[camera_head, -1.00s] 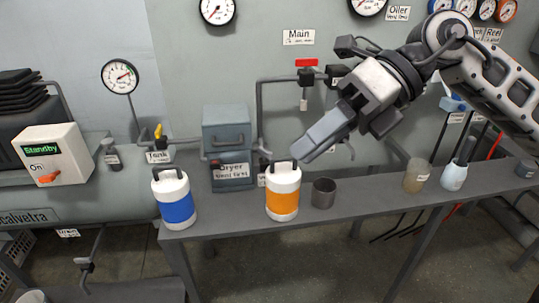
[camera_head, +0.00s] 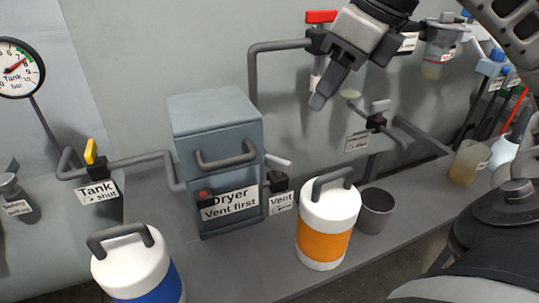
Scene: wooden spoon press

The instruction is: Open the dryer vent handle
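The dryer (camera_head: 217,130) is a blue-grey box on the bench, labelled "Dryer Vent first", with a grey bar handle on its front. At its right side is a small black valve above a "Vent" label (camera_head: 282,203). Its light grey vent handle (camera_head: 278,161) sticks out and slopes slightly down to the right. My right gripper (camera_head: 318,102) hangs above and to the right of the vent handle, pointing down-left, apart from it. Its fingers overlap in this view, so its opening is unclear. Nothing shows held in it. My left gripper is not in view.
An orange-and-white canister (camera_head: 325,243) stands just right of the vent valve, with a grey cup (camera_head: 375,210) beside it. A blue-and-white canister (camera_head: 135,265) stands front left. The red-handled valve (camera_head: 321,17) and its pipe are behind my gripper. A yellow tank valve (camera_head: 91,151) is left.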

